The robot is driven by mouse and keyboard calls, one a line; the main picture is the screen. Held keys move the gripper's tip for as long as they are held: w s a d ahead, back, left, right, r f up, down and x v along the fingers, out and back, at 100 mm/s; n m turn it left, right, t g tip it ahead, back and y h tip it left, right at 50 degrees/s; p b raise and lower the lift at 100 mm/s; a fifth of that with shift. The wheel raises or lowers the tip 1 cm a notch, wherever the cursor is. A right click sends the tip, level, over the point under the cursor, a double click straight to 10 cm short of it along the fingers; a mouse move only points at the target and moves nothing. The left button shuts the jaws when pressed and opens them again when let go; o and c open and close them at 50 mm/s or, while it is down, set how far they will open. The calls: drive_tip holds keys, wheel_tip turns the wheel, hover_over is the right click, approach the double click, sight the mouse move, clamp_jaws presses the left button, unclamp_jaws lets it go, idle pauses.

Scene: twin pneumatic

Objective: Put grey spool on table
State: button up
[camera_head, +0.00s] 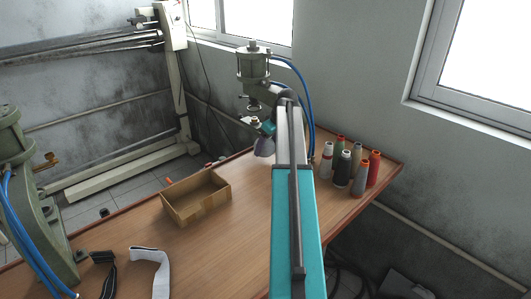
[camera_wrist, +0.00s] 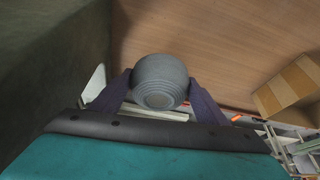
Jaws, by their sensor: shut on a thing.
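The grey spool (camera_wrist: 160,80) is between the two dark fingers of my gripper (camera_wrist: 158,90) in the wrist view, and the fingers are shut on it. In the head view the spool (camera_head: 264,147) shows as a pale grey cone just left of my arm, over the far part of the table; my arm hides part of it. The wooden table (camera_head: 225,245) lies below, and its brown top (camera_wrist: 215,35) fills the upper part of the wrist view. I cannot tell whether the spool touches the table.
An open cardboard box (camera_head: 196,208) stands left of my arm. Several thread spools (camera_head: 342,168) stand at the table's right edge. A green pneumatic machine (camera_head: 254,68) rises at the far end, another (camera_head: 30,200) at the left. White and black straps (camera_head: 150,270) lie in front.

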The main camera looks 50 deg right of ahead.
drive_tip(key=shift+d, duration=0.1)
drive_tip(key=shift+w+d, duration=0.3)
drive_tip(key=shift+d, duration=0.05)
drive_tip(key=shift+a+f+p, duration=0.1)
drive_tip(key=shift+f+p, duration=0.75)
drive_tip(key=shift+f, duration=0.95)
drive_tip(key=shift+f, duration=0.15)
drive_tip(key=o, duration=1.1)
drive_tip(key=shift+b+v, duration=1.25)
drive_tip(key=shift+v, duration=4.9)
